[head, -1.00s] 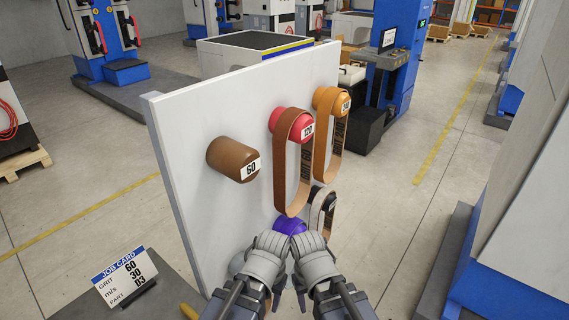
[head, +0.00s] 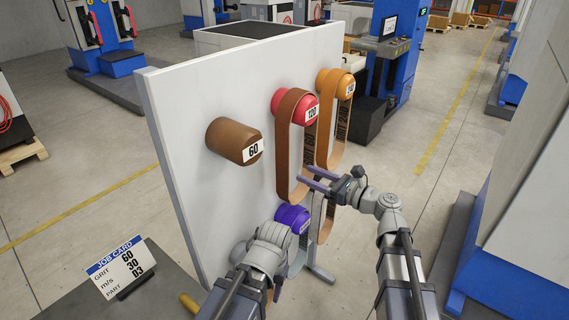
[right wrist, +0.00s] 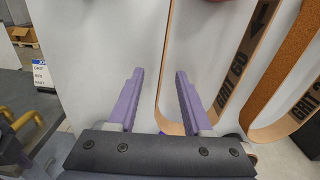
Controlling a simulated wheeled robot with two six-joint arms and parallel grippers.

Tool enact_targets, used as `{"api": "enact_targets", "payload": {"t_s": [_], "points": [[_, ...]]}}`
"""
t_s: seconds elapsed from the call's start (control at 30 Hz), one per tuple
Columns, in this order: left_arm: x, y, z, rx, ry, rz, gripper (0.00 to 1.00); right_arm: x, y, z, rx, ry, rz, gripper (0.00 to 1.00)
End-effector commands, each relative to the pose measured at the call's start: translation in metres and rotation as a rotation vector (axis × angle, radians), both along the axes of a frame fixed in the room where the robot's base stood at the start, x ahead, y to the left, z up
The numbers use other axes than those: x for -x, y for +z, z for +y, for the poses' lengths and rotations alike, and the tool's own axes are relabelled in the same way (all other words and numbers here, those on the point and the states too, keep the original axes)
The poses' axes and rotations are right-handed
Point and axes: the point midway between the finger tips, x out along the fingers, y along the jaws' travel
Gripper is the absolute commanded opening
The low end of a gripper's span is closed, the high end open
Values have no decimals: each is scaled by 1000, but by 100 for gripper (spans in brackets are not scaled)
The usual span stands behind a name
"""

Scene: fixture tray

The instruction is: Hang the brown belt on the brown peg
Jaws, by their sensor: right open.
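The brown belt (head: 287,150) hangs in a long loop from the red peg (head: 281,101) marked 120. The brown peg (head: 235,141), marked 60, sticks out bare from the white panel, left of it. My right gripper (head: 306,174) is open, its fingertips close to the lower part of the brown belt. In the right wrist view a strand of the belt (right wrist: 163,70) shows between the two open fingers (right wrist: 160,75); whether it is within their reach I cannot tell. My left gripper (head: 272,285) is low in front of the panel, its fingers mostly hidden.
An orange belt (head: 323,130) hangs from an orange peg (head: 334,84) just right of the brown one. A purple peg (head: 290,218) with another belt (head: 322,215) sits below. A job card (head: 120,268) reading grit 60 stands at lower left. The panel (head: 185,185) around the brown peg is clear.

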Motion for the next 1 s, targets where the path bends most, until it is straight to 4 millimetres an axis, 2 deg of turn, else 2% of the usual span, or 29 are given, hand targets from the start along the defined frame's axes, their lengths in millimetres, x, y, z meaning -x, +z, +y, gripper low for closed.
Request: {"api": "enact_targets", "payload": {"t_s": [0.13, 0.33, 0.8, 1.0], "points": [[0, -1, 0, 0, 0, 0, 50, -4, 6, -6, -50, -18, 21, 50], [0, 0, 0, 0, 0, 0, 50, -8, 6, 0, -48, -15, 21, 50], [0, 0, 0, 0, 0, 0, 50, -45, 5, 51, -46, -13, 19, 50], [0, 0, 0, 0, 0, 0, 50, -57, 5, 67, -46, -14, 19, 50]]}}
